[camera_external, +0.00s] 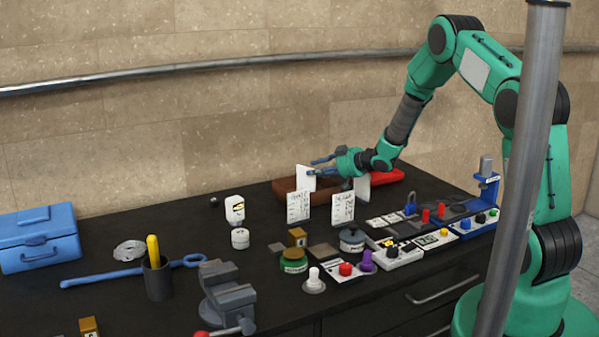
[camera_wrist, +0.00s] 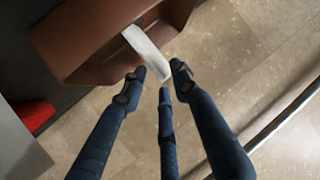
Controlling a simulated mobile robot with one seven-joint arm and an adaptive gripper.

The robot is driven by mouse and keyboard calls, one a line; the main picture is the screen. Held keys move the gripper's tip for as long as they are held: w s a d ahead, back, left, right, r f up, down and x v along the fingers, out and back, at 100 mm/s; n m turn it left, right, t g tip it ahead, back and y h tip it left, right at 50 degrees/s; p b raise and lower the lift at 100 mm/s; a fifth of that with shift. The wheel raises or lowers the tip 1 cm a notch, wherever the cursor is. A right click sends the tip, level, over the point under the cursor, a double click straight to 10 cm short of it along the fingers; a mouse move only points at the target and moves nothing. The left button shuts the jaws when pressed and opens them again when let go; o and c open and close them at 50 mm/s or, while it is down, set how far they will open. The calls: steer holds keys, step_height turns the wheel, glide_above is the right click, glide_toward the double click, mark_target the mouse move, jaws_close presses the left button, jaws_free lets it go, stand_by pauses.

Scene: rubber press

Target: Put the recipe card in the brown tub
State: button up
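The brown tub (camera_external: 285,188) sits at the back of the black bench; it fills the upper left of the wrist view (camera_wrist: 85,60). A white card (camera_external: 304,179), apparently the recipe card, stands upright at the tub in the external view. In the wrist view the card (camera_wrist: 148,54) is seen nearly edge-on, its far end within the tub and its near end close to my fingertips. My gripper (camera_external: 318,166) is beside the card at the tub. Its blue fingers (camera_wrist: 157,75) are spread wider than the card; whether one touches it is unclear.
A red container (camera_external: 385,177) lies right of the tub. Two printed cards (camera_external: 299,206) (camera_external: 343,207) stand in front. White bottles (camera_external: 235,208), a vise (camera_external: 226,293) and a blue toolbox (camera_external: 38,238) occupy the bench. The wall is close behind the tub.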

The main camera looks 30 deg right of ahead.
step_height(320, 180, up, 6)
steer(key=shift+p, duration=0.45)
steer(key=shift+w+r, duration=0.1)
stand_by(0.3)
steer(key=s+d+r+m+h, duration=0.1)
steer(key=s+d+r+h, duration=0.15)
steer(key=r, duration=0.45)
steer(key=s+d+r+m+h, duration=0.1)
steer(key=s+r+h, duration=0.1)
steer(key=s+r, duration=0.35)
steer(key=s+d+r+m+g+h, duration=0.2)
steer(key=s+r, duration=1)
steer(key=s, duration=0.1)
steer(key=s+a+g, duration=0.2)
steer(key=s+a, duration=0.2)
steer(key=s, duration=1.5)
steer(key=s+a+g+y, duration=0.1)
steer(key=s+a+g, duration=0.1)
steer(key=s, duration=1.8)
steer(key=shift+a+m+g, duration=0.3)
steer(key=shift+a+g, duration=0.1)
steer(key=shift+a, duration=0.5)
